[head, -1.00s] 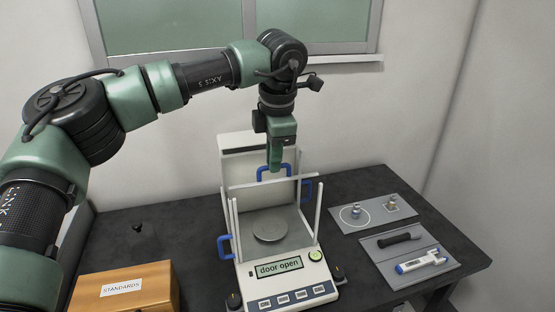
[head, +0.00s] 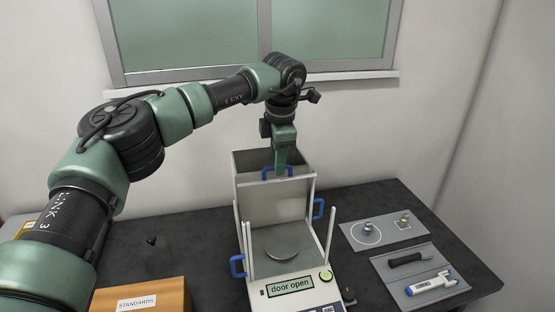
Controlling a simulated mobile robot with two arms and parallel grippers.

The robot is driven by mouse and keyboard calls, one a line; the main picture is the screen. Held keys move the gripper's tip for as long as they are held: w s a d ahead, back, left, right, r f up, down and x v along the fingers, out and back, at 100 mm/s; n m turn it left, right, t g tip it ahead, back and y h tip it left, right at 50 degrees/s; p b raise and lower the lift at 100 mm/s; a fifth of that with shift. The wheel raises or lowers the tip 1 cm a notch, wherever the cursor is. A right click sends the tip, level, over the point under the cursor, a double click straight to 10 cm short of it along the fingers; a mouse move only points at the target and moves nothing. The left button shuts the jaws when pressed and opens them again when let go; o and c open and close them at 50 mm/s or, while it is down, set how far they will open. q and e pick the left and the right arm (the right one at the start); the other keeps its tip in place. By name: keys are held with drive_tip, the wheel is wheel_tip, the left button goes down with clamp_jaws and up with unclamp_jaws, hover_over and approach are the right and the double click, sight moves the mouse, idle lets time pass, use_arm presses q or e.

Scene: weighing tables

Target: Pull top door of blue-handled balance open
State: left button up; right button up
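The balance (head: 303,296) stands in the middle of the bench, its display reading "door open". Its top blue handle (head: 265,175) is at the back, near the tall rear housing (head: 240,160). A left blue handle (head: 237,266) and a right blue handle (head: 318,209) sit on its sides. The round pan (head: 283,254) is visible between the upright posts. My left gripper (head: 281,170) points down at the top blue handle, its fingers overlapping the handle. Whether they are closed on it cannot be seen clearly. My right gripper is out of view.
A wooden box labelled STANDARDS (head: 165,293) is at the front left, with a small dark knob (head: 152,242) behind it. Grey mats with small weights (head: 358,242) and tools (head: 432,285) lie at the right. A window is behind.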

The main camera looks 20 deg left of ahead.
use_arm(q)
wheel_tip(320, 180, up, 8)
drive_tip(key=s+b, duration=0.1)
drive_tip(key=b, duration=0.1)
drive_tip(key=shift+d+f, duration=0.2)
drive_tip(key=shift+d, duration=0.15)
drive_tip(key=shift+s+f, duration=0.1)
idle(0.3)
